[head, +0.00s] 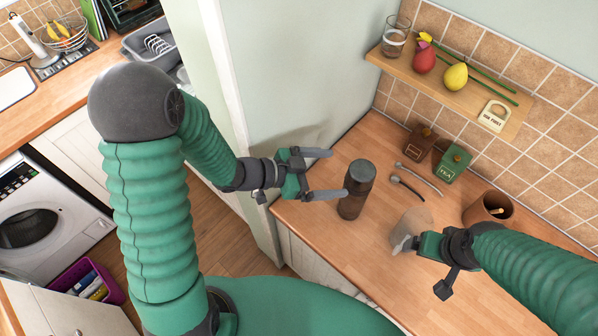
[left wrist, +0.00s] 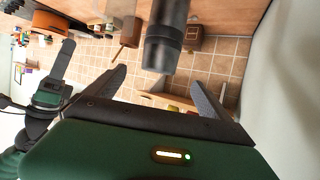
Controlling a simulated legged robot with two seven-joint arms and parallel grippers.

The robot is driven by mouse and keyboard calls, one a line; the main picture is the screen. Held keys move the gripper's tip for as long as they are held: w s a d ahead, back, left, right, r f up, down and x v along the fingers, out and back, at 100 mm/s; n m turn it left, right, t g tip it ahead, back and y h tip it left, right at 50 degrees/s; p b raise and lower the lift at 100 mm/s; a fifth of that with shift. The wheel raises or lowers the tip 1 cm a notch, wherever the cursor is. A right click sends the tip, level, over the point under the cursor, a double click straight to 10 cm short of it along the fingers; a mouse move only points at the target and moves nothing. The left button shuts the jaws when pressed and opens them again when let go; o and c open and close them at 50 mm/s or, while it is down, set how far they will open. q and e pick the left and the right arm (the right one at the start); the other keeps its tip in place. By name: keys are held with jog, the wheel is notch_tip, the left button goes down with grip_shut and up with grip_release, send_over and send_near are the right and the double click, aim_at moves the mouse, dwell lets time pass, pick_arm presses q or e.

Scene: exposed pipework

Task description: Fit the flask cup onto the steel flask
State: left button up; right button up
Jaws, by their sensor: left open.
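The flask (head: 352,205) stands upright on the wooden counter, with a dark grey upper part and a shiny brownish lower part. It also shows in the left wrist view (left wrist: 164,45), hanging down from the top edge, beyond and between the fingers. My left gripper (head: 335,174) is open and empty, its fingertips just left of the flask. My right gripper (head: 403,244) is low over the counter, right of the flask. A pale, blurry brownish-grey shape (head: 412,221) is at its tip; I cannot tell whether it is the flask cup or whether it is held.
Two spoon-like utensils (head: 409,186), brown and green canisters (head: 453,164) and a brown pot (head: 488,208) are behind on the counter. A wall shelf (head: 465,98) carries a glass, fruit and a sign. A wall corner stands behind my left gripper.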

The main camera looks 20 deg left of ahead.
pick_arm(q)
jog(key=v, duration=0.9)
pick_arm(e)
jog(key=shift+s+a+f, duration=0.1)
jog(key=shift+f, duration=0.15)
